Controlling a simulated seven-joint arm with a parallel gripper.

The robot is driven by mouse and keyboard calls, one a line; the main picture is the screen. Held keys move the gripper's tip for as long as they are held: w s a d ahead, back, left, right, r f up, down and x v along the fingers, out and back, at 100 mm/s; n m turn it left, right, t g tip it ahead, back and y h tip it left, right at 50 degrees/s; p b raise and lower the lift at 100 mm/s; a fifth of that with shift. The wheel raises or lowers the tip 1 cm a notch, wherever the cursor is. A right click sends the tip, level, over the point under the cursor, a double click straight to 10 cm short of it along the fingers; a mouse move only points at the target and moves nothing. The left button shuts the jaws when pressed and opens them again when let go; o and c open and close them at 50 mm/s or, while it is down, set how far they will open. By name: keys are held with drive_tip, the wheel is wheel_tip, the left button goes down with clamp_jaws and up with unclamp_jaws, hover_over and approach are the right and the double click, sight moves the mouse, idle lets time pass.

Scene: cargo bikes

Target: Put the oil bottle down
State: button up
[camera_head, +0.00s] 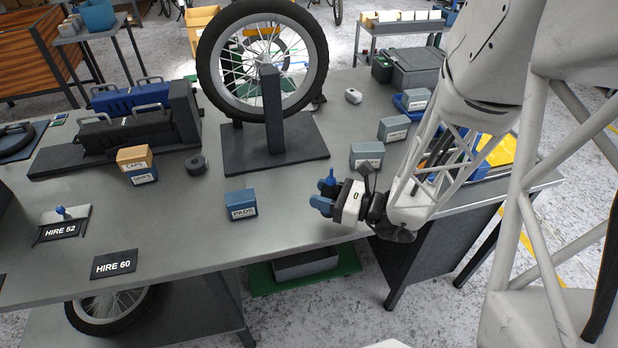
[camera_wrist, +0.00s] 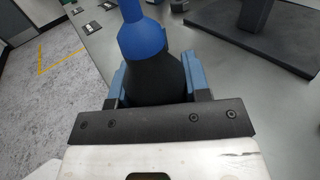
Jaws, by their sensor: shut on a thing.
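The oil bottle, with a blue upper part and a black body, shows in the wrist view (camera_wrist: 143,38) between the two blue fingers of my gripper (camera_wrist: 158,78). In the head view my gripper (camera_head: 325,202) is over the front part of the grey workbench (camera_head: 283,222), right of the blue PADS box (camera_head: 241,204). The blue top of the bottle (camera_head: 328,182) sticks up by the fingers there. My gripper is shut on the bottle. The bottle's lower end is hidden, so I cannot tell whether it touches the bench.
A wheel stand (camera_head: 275,150) holds a spoked wheel behind my gripper. Grey boxes (camera_head: 367,155) line the bench's right side. A black roll (camera_head: 196,165), CAPS box (camera_head: 134,158), HIRE 60 sign (camera_head: 114,264) and HIRE 52 sign (camera_head: 60,230) are left. Bench between PADS and my gripper is clear.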

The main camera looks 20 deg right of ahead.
drive_tip(key=w, duration=0.5)
drive_tip(key=w+f, duration=0.1)
drive_tip(key=w, duration=1)
drive_tip(key=shift+a+f, duration=0.2)
drive_tip(key=shift+f, duration=0.05)
drive_tip(key=shift+f, duration=1.75)
drive_tip(key=shift+f, duration=0.15)
drive_tip(key=o, duration=1)
drive_tip(key=shift+c, duration=0.2)
drive_tip(key=shift+s+d, duration=0.1)
drive_tip(key=shift+v, duration=5.85)
